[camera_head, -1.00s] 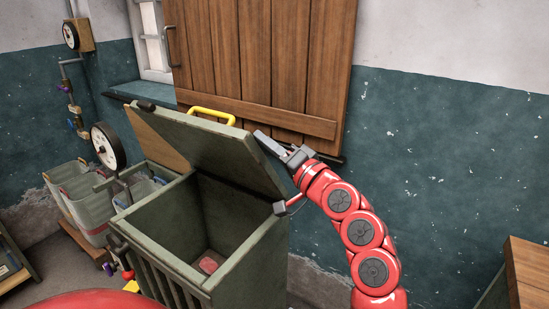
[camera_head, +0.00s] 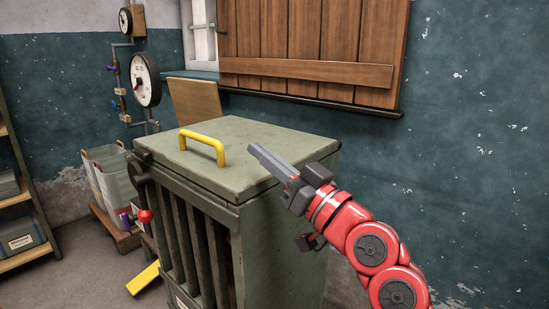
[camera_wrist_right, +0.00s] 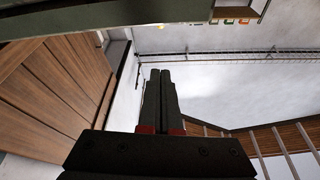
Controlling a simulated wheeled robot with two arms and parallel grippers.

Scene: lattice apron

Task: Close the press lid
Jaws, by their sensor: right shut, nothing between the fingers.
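The green press (camera_head: 208,232) stands in the middle of the head view, with slatted front sides. Its lid (camera_head: 255,143) lies flat across the top, and the inside of the box is hidden. A yellow handle (camera_head: 203,145) stands on the lid. My right gripper (camera_head: 255,153) is shut and empty, above the right part of the lid; whether it touches the lid I cannot tell. In the right wrist view its shut fingers (camera_wrist_right: 158,100) point away from the camera, and the press is not identifiable there. My left gripper is not in view.
A wooden shutter (camera_head: 310,45) is on the wall behind the press. A round gauge (camera_head: 146,79) and pale bins (camera_head: 108,178) are at the left. A shelf (camera_head: 20,200) stands at the far left. The wall right of the press is bare.

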